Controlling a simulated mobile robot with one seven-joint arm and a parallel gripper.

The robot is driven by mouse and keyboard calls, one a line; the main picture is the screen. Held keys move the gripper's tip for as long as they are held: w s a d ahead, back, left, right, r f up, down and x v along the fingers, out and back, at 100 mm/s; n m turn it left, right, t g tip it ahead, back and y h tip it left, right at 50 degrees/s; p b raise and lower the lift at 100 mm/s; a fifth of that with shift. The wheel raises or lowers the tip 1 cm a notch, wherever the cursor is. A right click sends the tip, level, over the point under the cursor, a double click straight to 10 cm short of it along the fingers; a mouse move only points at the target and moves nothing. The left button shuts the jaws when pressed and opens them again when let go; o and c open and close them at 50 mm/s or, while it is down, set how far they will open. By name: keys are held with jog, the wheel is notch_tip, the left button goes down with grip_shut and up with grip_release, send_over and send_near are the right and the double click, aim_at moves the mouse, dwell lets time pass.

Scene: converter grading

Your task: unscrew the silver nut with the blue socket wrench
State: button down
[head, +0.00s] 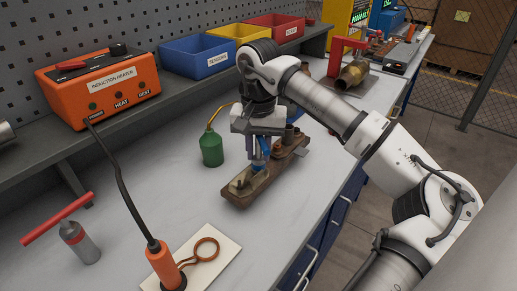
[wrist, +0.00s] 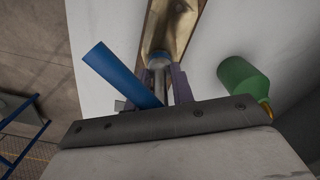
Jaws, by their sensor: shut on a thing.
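My gripper (head: 257,146) is shut on the blue socket wrench (head: 262,147), low over the long brown holder (head: 262,187) on the bench. In the wrist view, the wrench's blue bar (wrist: 122,73) slants out to the left. Its silver shaft (wrist: 158,82) stands between my gripper's fingers (wrist: 161,92). The shaft's far end points at the tan end of the holder (wrist: 163,18). I cannot make out the silver nut for certain. I cannot tell whether the socket touches anything.
A green oil can (head: 212,149) stands close left of the holder. An orange induction heater (head: 98,87) and blue, yellow and red bins sit on the shelf behind. Bench between is clear.

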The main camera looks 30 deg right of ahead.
jog(key=n, duration=0.5)
jog(key=shift+n, duration=0.4)
jog(key=shift+m+b, duration=0.4)
jog(key=shift+m, duration=0.1)
jog(key=shift+r, duration=0.1)
jog(key=shift+r+p, duration=0.75)
jog(key=shift+r, duration=0.25)
